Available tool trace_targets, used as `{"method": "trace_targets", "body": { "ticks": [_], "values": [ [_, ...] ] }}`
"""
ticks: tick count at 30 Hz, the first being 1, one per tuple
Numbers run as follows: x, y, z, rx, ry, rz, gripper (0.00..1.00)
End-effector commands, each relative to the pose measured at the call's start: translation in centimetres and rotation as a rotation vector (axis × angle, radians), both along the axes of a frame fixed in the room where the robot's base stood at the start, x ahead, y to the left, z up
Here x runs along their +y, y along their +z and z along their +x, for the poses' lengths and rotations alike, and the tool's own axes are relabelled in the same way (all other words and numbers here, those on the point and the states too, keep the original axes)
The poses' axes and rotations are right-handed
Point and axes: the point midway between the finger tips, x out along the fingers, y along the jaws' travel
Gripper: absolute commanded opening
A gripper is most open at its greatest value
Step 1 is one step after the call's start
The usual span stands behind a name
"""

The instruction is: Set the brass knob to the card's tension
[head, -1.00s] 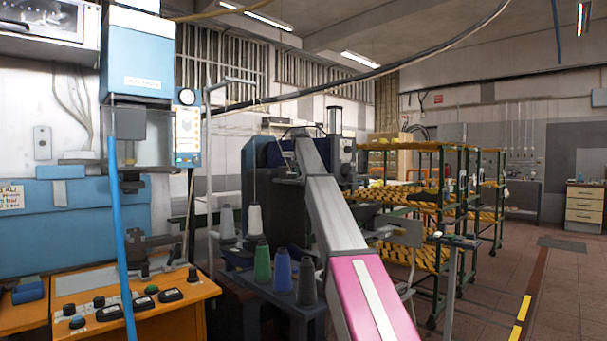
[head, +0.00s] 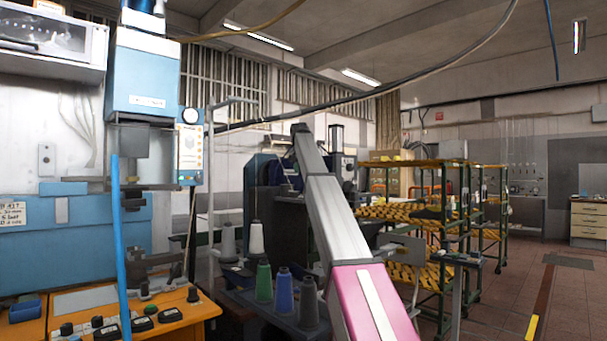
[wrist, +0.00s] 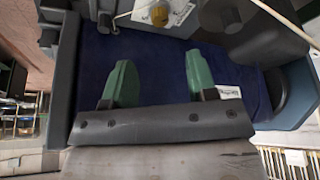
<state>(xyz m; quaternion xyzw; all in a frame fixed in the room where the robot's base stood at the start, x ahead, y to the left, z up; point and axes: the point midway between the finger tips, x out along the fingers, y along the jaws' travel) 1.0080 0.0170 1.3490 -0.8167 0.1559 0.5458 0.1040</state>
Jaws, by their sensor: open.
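A yellow brass-coloured knob (wrist: 160,15) sits on a white dial plate (wrist: 178,12) at the top edge of the wrist view. My gripper (wrist: 157,82) has two green fingers, spread wide apart with nothing between them. The fingers are below the knob in that picture and apart from it, over a dark blue machine surface (wrist: 155,55). A small white label (wrist: 229,92) with dark marks lies by the right finger; I cannot tell whether it is the card. In the head view my arm reaches towards the dark blue machine (head: 262,172), and my gripper is hidden.
Thread spools (head: 264,283) stand on a dark stand beside my arm. A blue press (head: 145,75) with an orange bench (head: 185,312) is at the left. Green-framed racks (head: 440,230) stand to the right. Open floor lies at the far right. A thin cord (wrist: 285,22) crosses the wrist view's upper right.

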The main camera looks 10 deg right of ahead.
Motion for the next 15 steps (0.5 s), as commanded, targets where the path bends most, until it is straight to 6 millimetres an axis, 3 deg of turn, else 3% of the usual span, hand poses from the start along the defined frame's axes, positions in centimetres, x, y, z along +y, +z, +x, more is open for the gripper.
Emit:
{"method": "trace_targets", "body": {
  "ticks": [8,15],
  "values": [
    [-0.6,-0.1,0.2,0.014,0.086,0.002,0.52],
    [-2.5,-0.3,0.6,0.038,0.507,0.010,0.52]
  ]
}}
